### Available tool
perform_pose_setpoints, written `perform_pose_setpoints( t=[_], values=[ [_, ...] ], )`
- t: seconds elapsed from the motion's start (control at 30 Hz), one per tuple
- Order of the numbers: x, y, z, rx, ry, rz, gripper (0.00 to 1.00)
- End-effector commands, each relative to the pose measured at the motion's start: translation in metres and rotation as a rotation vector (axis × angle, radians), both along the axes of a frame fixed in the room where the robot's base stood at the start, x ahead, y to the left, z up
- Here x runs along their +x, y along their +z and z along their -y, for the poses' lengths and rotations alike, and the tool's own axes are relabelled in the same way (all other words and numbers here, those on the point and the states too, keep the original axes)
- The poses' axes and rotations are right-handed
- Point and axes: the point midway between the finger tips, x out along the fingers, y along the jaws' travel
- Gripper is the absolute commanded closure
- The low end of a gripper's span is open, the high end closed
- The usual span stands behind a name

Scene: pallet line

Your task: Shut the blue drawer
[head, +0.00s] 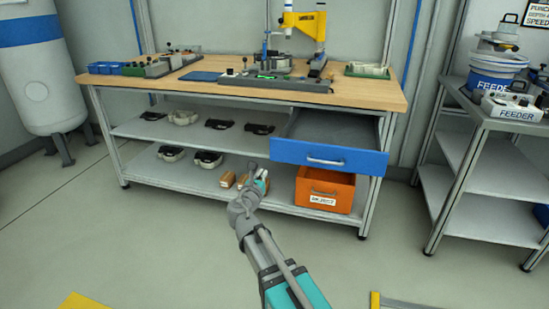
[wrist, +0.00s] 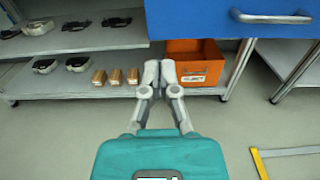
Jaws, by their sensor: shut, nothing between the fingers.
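The blue drawer (head: 330,156) hangs under the right part of the wooden-topped workbench and is pulled out towards me, its grey inside showing from above. Its front carries a pale bar handle (head: 325,161). In the wrist view the blue front (wrist: 195,20) fills the upper right, with the handle (wrist: 271,17) near the top right. My gripper (head: 259,174) is shut and empty. In the head view it appears left of and below the drawer front. In the wrist view my gripper (wrist: 159,68) shows below the blue front; I cannot tell the exact gap.
An orange reject bin (head: 325,190) stands on the lower shelf under the drawer. Wooden blocks (head: 228,180) and several dark parts lie on the shelves to the left. A feeder rack (head: 480,160) stands at the right. The grey floor before the bench is mostly clear.

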Motion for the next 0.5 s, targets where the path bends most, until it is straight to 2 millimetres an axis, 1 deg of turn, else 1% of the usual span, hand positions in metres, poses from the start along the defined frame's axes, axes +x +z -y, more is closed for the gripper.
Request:
perform_pose_setpoints(
  t=[0.3, 0.5],
  values=[
    [0.001, 0.0, 0.001, 0.003, -0.001, 0.0, 1.0],
    [0.011, 0.0, 0.004, 0.004, -0.003, -0.001, 1.0]
  ],
)
